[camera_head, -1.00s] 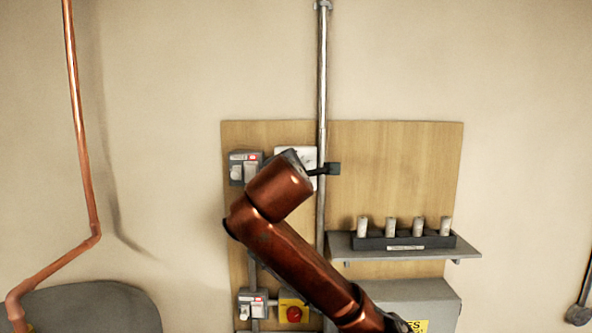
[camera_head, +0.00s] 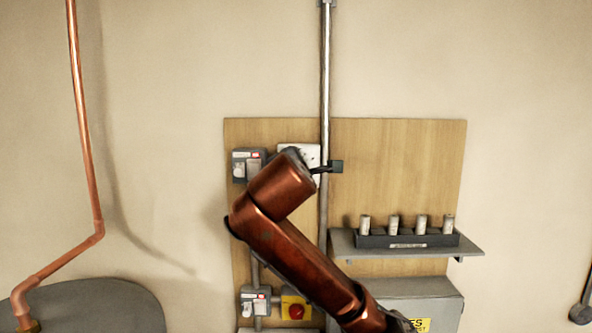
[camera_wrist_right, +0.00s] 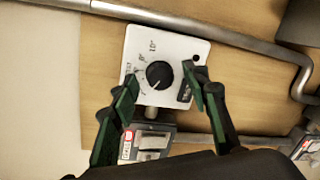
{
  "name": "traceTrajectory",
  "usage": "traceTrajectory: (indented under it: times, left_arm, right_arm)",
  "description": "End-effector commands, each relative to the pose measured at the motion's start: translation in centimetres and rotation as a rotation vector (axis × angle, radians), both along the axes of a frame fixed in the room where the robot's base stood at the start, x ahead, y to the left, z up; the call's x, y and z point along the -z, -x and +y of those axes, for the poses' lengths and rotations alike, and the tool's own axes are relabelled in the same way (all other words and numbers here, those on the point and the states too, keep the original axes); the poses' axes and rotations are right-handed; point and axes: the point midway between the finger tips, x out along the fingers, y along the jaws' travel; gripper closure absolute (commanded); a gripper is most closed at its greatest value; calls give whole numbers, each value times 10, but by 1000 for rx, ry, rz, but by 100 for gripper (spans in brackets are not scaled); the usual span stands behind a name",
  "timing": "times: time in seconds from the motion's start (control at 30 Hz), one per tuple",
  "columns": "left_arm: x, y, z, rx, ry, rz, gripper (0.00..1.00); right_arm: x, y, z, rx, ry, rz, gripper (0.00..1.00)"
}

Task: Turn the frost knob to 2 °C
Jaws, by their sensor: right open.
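The frost thermostat is a white square plate (camera_wrist_right: 183,48) with a round black knob (camera_wrist_right: 159,74) and dial marks around it, seen in the right wrist view. The dial figures are too small to read surely. In the head view the white plate (camera_head: 312,153) shows only in part behind my copper-coloured right arm. The knob and most of the gripper are hidden there; a dark finger (camera_head: 322,169) shows beside the plate. My left gripper is not in view.
A grey switch box (camera_head: 246,164) sits left of the plate, and a vertical metal conduit (camera_head: 324,90) runs close by on the right. A shelf (camera_head: 462,250) with several pale cylinders, a red button (camera_head: 296,312) and a grey cabinet (camera_head: 450,290) lie lower down.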

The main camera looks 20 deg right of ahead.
Motion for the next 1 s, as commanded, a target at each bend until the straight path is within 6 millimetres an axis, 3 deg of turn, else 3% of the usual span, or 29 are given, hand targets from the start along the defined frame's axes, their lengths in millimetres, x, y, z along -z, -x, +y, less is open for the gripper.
traceTrajectory:
  times: [0.3, 0.7, 1.0]
  left_arm:
    - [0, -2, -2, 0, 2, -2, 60]
    - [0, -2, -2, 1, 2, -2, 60]
    - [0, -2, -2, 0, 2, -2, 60]
  right_arm:
    - [-8, 56, 22, -5, 1, -4, 57]
    - [-17, 93, 39, -15, -5, -16, 57]
    - [-15, 105, 41, -7, -2, -5, 57]
